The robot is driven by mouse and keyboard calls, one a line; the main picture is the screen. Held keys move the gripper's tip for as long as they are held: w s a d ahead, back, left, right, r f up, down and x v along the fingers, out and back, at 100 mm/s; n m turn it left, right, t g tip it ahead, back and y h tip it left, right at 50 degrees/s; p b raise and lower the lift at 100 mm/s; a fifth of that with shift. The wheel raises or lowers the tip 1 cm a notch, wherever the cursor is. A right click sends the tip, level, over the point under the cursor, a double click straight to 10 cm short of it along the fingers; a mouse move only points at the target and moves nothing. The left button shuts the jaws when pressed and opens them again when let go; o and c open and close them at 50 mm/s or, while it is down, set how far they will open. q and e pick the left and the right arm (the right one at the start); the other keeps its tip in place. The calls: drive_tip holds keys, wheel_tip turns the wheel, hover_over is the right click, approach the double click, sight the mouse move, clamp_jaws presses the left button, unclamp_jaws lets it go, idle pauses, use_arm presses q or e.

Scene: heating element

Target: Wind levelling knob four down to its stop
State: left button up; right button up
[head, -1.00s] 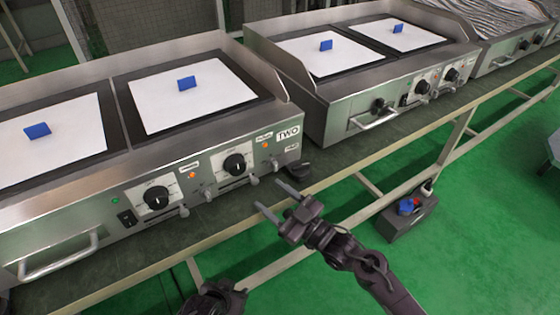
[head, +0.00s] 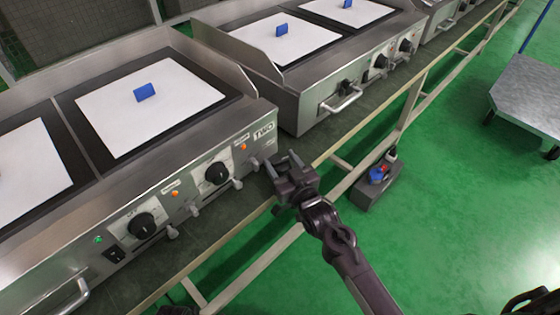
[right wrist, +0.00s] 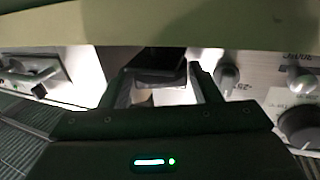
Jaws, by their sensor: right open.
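The griddle marked TWO (head: 264,137) shows a front panel with two large black dials (head: 143,226) and several small grey knobs (head: 238,184) low along its edge. I cannot read a number four on any of them. My right gripper (head: 281,163) is open at the panel's right corner and hides what lies behind it. In the right wrist view a dark block-like thing (right wrist: 157,75) shows between the open fingers (right wrist: 160,88); I cannot tell whether it is a levelling knob or whether they touch it. My left gripper is not clearly in view.
The dark bench (head: 232,222) runs along the griddles' front. Another griddle (head: 300,103) stands to the right, past a narrow gap. A grey box (head: 377,190) with a blue item is on the green floor. A grey trolley (head: 530,95) stands far right.

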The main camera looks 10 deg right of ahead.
use_arm(q)
drive_tip(key=shift+r, duration=0.15)
use_arm(e)
drive_tip(key=shift+w+a, duration=0.15)
drive_tip(key=shift+w, duration=0.2)
drive_tip(key=c, duration=0.7)
drive_tip(key=shift+r+n+g+y, duration=0.1)
drive_tip(key=shift+n+g+y, duration=0.2)
drive_tip(key=shift+n+y, duration=0.35)
drive_tip(key=shift+n+g+y, duration=0.5)
drive_tip(key=shift+n+y, duration=0.15)
drive_tip(key=shift+y, duration=0.6)
drive_tip(key=o, duration=0.7)
use_arm(q)
drive_tip(key=shift+w+f, duration=0.15)
drive_tip(key=shift+f, duration=0.15)
